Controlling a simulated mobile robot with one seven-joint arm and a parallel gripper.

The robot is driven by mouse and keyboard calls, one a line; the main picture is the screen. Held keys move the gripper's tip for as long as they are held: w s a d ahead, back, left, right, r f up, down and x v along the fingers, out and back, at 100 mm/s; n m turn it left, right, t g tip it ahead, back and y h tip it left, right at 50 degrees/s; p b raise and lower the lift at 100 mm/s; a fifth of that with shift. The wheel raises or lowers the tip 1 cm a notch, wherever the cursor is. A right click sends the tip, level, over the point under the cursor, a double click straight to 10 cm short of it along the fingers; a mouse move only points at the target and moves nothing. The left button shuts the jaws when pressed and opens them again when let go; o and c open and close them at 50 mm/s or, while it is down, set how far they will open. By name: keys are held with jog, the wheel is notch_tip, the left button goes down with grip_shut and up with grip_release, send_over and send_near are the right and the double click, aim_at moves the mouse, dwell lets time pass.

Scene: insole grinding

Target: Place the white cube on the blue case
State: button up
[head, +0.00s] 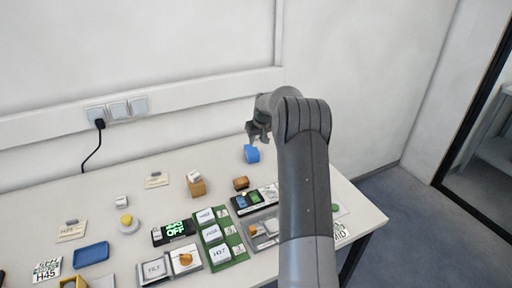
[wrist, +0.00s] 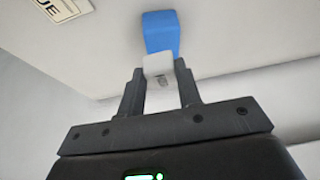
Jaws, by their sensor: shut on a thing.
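My gripper (head: 258,138) hangs over the back of the table, just above and beside the blue case (head: 252,154). In the wrist view my gripper (wrist: 157,78) is shut on a white cube (wrist: 158,68) with a small grey mark on its face. The blue case (wrist: 161,32) shows just beyond the cube in that view and is partly covered by it. Whether cube and case touch cannot be told. The held cube cannot be made out in the head view.
A blue tray (head: 91,254), a yellow button (head: 127,219) and several labelled panels fill the front. The wall stands behind.

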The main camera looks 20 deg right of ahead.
aim_at(257, 145)
jog(key=shift+w+a+f, duration=0.1)
jog(key=shift+w+f, duration=0.05)
jog(key=shift+f, duration=1.95)
jog(key=shift+f, duration=0.15)
jog(key=o, duration=0.9)
jog(key=shift+o, duration=0.2)
